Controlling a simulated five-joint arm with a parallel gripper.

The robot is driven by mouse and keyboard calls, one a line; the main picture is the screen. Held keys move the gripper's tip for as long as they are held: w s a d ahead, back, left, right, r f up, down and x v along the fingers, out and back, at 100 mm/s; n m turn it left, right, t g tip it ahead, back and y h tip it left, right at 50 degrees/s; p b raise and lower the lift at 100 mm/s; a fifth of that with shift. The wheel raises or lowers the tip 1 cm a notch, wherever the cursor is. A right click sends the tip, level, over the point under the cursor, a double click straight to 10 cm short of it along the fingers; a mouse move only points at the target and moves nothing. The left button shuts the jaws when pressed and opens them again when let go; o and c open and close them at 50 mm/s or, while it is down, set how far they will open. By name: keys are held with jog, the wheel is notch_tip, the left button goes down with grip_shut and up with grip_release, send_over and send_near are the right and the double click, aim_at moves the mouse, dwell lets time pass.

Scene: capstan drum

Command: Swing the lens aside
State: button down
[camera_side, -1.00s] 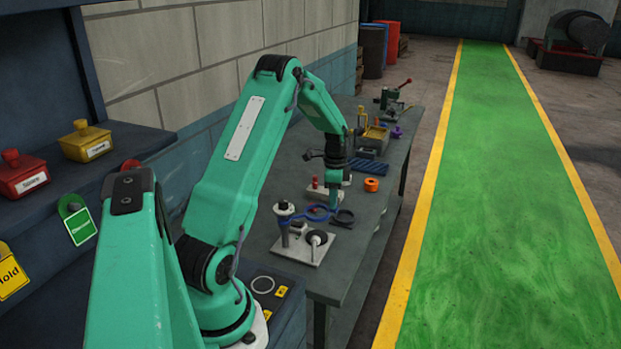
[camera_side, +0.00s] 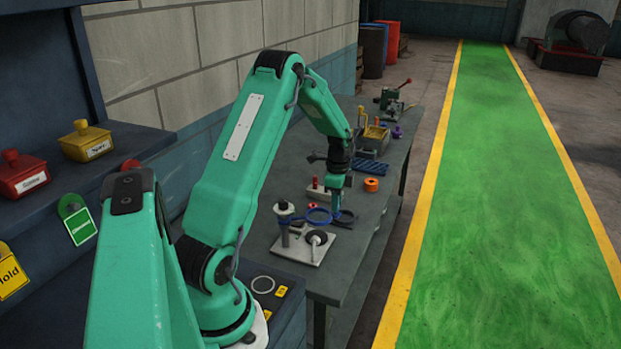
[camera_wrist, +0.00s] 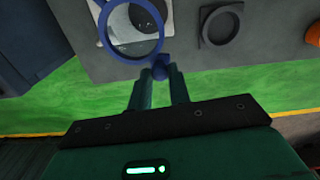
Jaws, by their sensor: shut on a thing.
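The lens is a clear disc in a blue ring (camera_side: 318,215), beside the post (camera_side: 284,222) of a light base plate (camera_side: 295,251) in the side view. In the wrist view the blue ring (camera_wrist: 155,50) fills the top left, with dark and pale shapes showing through its glass. A small blue knob sticks out of its rim. My gripper (camera_wrist: 161,76) is shut on this knob. In the side view my gripper (camera_side: 337,206) is at the right of the ring, low over the bench.
A dark round dish (camera_wrist: 219,27) is right of the lens in the wrist view. An orange ring (camera_side: 371,184) and a blue ribbed block (camera_side: 371,167) lie farther back. The bench's right edge is close.

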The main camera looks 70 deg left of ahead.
jog(key=s+d+m, duration=0.8)
jog(key=d+m, duration=0.2)
jog(key=shift+s+d+m, duration=0.3)
jog(key=shift+d, duration=0.1)
jog(key=shift+s, duration=0.1)
jog(key=c, duration=1.4)
grip_release()
jog(key=shift+o, duration=0.5)
